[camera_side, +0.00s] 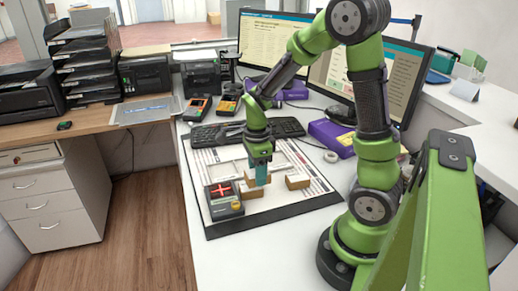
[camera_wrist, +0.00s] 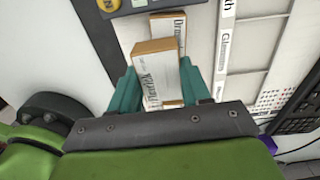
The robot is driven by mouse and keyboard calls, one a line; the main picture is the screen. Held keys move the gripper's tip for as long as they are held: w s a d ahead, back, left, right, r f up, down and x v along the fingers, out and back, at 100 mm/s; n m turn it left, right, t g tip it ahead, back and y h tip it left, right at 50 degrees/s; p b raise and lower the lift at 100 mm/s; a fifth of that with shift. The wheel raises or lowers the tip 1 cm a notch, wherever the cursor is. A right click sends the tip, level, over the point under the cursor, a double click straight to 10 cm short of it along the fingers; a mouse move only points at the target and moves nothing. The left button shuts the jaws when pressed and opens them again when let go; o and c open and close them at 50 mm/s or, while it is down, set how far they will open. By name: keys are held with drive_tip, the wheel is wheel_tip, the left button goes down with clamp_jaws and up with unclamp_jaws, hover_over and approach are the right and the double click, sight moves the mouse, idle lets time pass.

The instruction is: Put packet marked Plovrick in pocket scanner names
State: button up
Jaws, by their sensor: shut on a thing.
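My gripper (camera_wrist: 153,88) has its teal fingers shut on a brown packet (camera_wrist: 154,46) with a white label. The label's print is sideways and partly readable; it seems to end in "ick". Another packet (camera_wrist: 168,27), whose label starts with "Dr", is just behind it. In the side view my gripper (camera_side: 262,175) is low over the sorting board (camera_side: 290,215), among small brown packets, one of them to its right (camera_side: 298,182).
White pocket strips with printed names (camera_wrist: 226,40) lie right of the held packet in the wrist view. A keyboard (camera_side: 285,127) and monitors stand behind the board. A purple box (camera_side: 333,138) and a tape roll (camera_side: 330,156) are at its right.

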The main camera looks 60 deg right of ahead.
hover_over(223, 171)
drive_tip(key=shift+w+f, duration=0.1)
drive_tip(key=shift+f, duration=2.4)
drive_tip(key=shift+f, duration=0.15)
drive_tip(key=o, duration=1.3)
